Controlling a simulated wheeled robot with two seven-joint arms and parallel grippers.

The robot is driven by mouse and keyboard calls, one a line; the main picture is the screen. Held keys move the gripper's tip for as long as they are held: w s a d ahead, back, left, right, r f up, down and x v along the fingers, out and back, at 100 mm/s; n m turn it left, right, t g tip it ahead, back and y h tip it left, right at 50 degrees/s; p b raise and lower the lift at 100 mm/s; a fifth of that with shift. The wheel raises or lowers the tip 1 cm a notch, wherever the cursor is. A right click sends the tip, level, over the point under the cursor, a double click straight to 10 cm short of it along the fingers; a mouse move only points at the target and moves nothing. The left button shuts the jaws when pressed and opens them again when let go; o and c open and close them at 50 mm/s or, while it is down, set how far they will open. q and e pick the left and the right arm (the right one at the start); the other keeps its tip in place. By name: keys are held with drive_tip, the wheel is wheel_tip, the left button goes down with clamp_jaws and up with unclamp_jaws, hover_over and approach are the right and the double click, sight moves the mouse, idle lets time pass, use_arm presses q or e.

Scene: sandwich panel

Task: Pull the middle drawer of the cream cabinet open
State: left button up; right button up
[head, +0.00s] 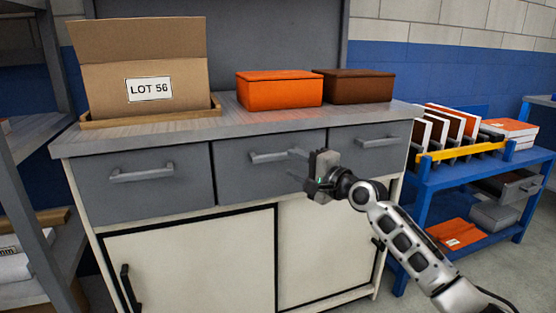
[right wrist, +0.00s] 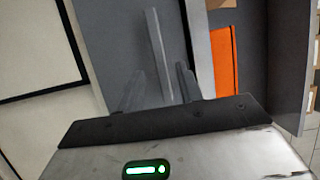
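The cream cabinet (head: 190,263) has a row of three grey drawers under its worktop. The middle drawer (head: 240,182) looks shut, its front in line with its neighbours. Its grey bar handle (head: 268,157) is partly hidden at the right end by my right gripper (head: 296,166). In the right wrist view the handle (right wrist: 153,40) runs up the picture, and the two fingers of my right gripper (right wrist: 159,76) stand apart on either side of its line. I cannot tell whether the fingertips reach around the bar. My left gripper is not in view.
An open cardboard box (head: 120,90) in a tray, an orange box (head: 280,92) and a brown box (head: 353,87) stand on the worktop. A blue trolley (head: 440,182) is at the right, shelving (head: 30,150) at the left. Cream doors are below the drawers.

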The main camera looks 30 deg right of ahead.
sight(280, 158)
drive_tip(key=w, duration=0.3)
drive_tip(key=w+a+b, duration=0.1)
drive_tip(key=w, duration=0.1)
drive_tip(key=shift+w, duration=0.8)
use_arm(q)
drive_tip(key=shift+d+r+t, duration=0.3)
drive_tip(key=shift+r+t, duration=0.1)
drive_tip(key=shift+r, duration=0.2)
use_arm(e)
clamp_jaws()
